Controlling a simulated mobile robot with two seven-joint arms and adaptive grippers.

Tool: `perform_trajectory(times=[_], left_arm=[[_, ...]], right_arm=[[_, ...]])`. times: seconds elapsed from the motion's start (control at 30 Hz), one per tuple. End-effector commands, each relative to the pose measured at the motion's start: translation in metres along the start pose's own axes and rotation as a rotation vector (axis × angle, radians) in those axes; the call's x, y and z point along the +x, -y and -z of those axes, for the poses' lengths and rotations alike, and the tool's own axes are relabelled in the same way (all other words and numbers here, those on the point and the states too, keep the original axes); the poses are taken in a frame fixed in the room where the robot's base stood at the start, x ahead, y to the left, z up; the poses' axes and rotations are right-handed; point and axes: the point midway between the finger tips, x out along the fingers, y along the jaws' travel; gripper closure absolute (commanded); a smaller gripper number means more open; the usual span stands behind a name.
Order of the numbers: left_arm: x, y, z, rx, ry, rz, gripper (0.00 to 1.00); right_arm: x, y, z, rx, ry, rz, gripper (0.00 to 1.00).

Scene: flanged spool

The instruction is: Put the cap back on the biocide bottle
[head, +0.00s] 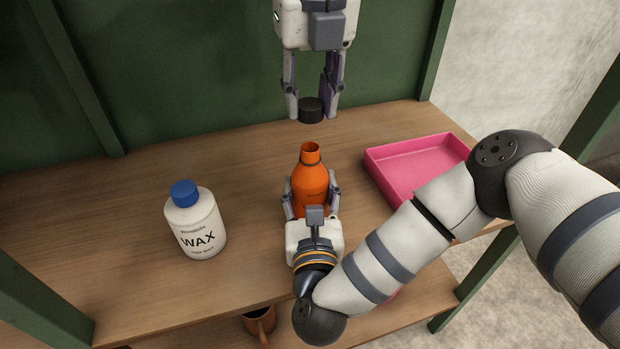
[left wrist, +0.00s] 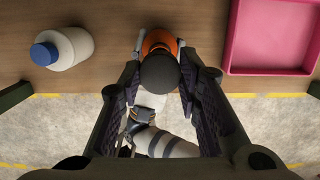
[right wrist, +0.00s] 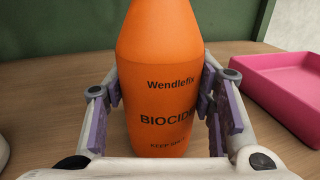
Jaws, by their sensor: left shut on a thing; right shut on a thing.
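The orange biocide bottle (head: 311,184) stands upright on the wooden table, its neck open at the top. My right gripper (head: 313,197) is shut on the bottle's body from the front; the right wrist view shows the bottle (right wrist: 165,80) with its label between the fingers. My left gripper (head: 311,107) points down above the bottle and is shut on the black cap (head: 311,110). The cap appears above the bottle's neck, apart from it. In the left wrist view the cap (left wrist: 159,72) hides the bottle's mouth and part of the bottle (left wrist: 158,40).
A white wax bottle (head: 196,226) with a blue cap stands to the left. A pink tray (head: 404,160) lies to the right, partly behind my right arm. A brown mug (head: 260,322) is on the lower shelf. A green panel (head: 190,70) rises behind the table.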

Motion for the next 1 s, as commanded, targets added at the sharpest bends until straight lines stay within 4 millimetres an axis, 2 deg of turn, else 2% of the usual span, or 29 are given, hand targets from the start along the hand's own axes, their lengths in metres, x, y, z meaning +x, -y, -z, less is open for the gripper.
perform_trajectory(times=[0.2, 0.3, 0.8, 1.0], left_arm=[[0.034, -0.001, 0.005, 0.002, -0.002, -0.003, 0.77], [0.041, 0.000, 0.006, 0.000, -0.001, -0.001, 0.77], [0.042, 0.000, 0.006, 0.001, 0.000, -0.001, 0.77], [0.052, -0.001, 0.008, 0.002, -0.001, -0.004, 0.77]], right_arm=[[0.000, 0.000, 0.000, 0.001, 0.000, 0.000, 1.00], [0.000, 0.000, 0.000, 0.001, 0.000, 0.000, 1.00], [0.000, 0.000, 0.000, 0.001, 0.000, -0.001, 1.00], [0.000, 0.000, 0.000, 0.001, 0.000, -0.001, 1.00]])
